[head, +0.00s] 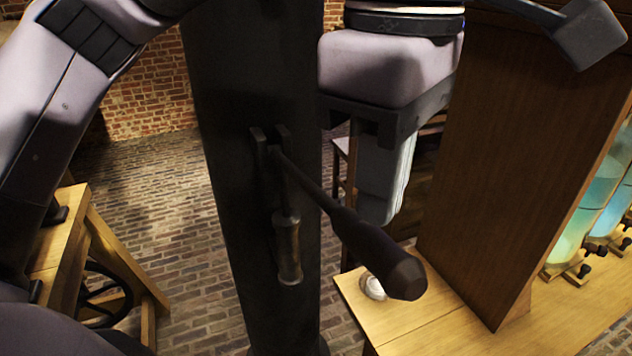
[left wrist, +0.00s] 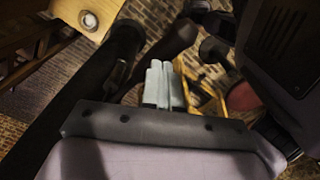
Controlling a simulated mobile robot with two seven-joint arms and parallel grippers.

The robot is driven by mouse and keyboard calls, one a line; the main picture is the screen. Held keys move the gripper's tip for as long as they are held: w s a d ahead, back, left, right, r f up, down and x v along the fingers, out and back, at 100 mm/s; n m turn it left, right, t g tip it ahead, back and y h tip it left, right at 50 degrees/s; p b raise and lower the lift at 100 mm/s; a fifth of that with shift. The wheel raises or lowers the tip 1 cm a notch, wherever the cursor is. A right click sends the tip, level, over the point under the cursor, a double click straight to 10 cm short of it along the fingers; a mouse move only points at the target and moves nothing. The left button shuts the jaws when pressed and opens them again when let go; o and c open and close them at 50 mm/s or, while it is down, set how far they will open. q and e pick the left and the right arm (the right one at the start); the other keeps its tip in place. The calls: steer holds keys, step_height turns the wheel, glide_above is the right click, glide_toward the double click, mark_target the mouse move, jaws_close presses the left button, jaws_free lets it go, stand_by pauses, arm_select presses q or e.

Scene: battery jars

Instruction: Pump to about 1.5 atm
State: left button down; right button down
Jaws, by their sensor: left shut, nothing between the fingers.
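A dark pump lever (head: 345,225) is hinged on a bracket on a dark post (head: 225,190) in the middle of the head view. Its thick handle end (head: 398,272) points down and to the right, towards the camera. A small metal cylinder (head: 287,250) hangs below the hinge. My left gripper (head: 380,215) points downward to the right of the post, apart from the lever in the picture. In the left wrist view its pale fingers (left wrist: 161,68) are together with nothing between them. I see no readable pressure gauge. My right gripper is not seen.
A wooden bench (head: 405,320) with a small round white piece (head: 373,287) stands at lower right, below a tall wooden panel (head: 530,140). Glass jars with glowing green-blue liquid (head: 575,225) are at the right edge. A wooden frame with a wheel (head: 105,295) stands at lower left.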

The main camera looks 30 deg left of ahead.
mark_target(374, 232)
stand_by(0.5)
arm_select(q)
step_height(374, 232, down, 14)
steer(key=f+b, duration=0.1)
steer(key=b, duration=1.1)
step_height(374, 232, up, 10)
steer(key=p, duration=0.7)
steer(key=shift+f+p, duration=0.1)
steer(key=shift+p, duration=0.2)
step_height(374, 232, up, 6)
steer(key=p, duration=0.4)
steer(key=shift+f, duration=0.35)
